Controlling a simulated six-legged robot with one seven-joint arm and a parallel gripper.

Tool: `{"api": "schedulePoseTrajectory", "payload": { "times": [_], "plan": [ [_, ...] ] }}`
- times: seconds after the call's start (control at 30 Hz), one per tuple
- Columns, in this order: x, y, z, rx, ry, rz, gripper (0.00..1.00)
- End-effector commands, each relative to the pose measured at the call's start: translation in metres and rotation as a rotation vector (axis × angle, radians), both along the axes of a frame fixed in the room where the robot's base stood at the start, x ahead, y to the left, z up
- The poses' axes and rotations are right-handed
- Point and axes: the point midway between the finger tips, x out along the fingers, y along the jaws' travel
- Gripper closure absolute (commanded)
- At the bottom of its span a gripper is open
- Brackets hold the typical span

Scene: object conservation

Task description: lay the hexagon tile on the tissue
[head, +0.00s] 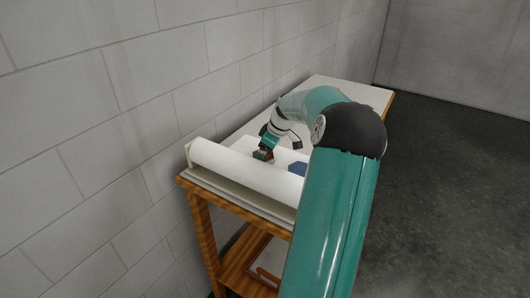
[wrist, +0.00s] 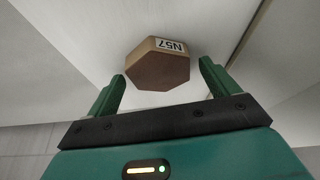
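The hexagon tile (wrist: 158,68) is brown with a white label reading N57. In the wrist view it lies on a pale surface, at and just beyond my fingertips. My gripper (wrist: 162,72) is open, with one green finger on each side of the tile and a visible gap to both. In the head view my gripper (head: 264,152) is low over the table, just behind the white roll, and a small brown patch of the tile (head: 262,156) shows by it. The white tissue (head: 240,172) appears as a long roll along the table's near edge; how far its sheet spreads is unclear.
The wooden table (head: 201,222) stands against a grey block wall. A dark blue piece (head: 298,168) lies right of my gripper, partly hidden by my arm. A reddish object (head: 267,276) is on the lower shelf. The far tabletop (head: 335,84) looks clear.

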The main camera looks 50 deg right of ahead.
Motion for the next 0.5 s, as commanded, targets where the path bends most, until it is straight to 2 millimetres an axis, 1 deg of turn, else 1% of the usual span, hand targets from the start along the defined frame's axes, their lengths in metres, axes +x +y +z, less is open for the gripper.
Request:
{"api": "schedulePoseTrajectory", "payload": {
  "times": [0.17, 0.27, 0.37, 0.5],
  "plan": [
    [0.0, 0.0, 0.001, 0.0, 0.0, 0.0, 0.13],
    [-0.001, 0.0, 0.005, -0.001, 0.0, 0.0, 0.13],
    [-0.005, -0.002, 0.017, -0.003, -0.001, -0.002, 0.13],
    [-0.015, -0.004, 0.042, -0.005, 0.0, -0.001, 0.13]
  ]
}}
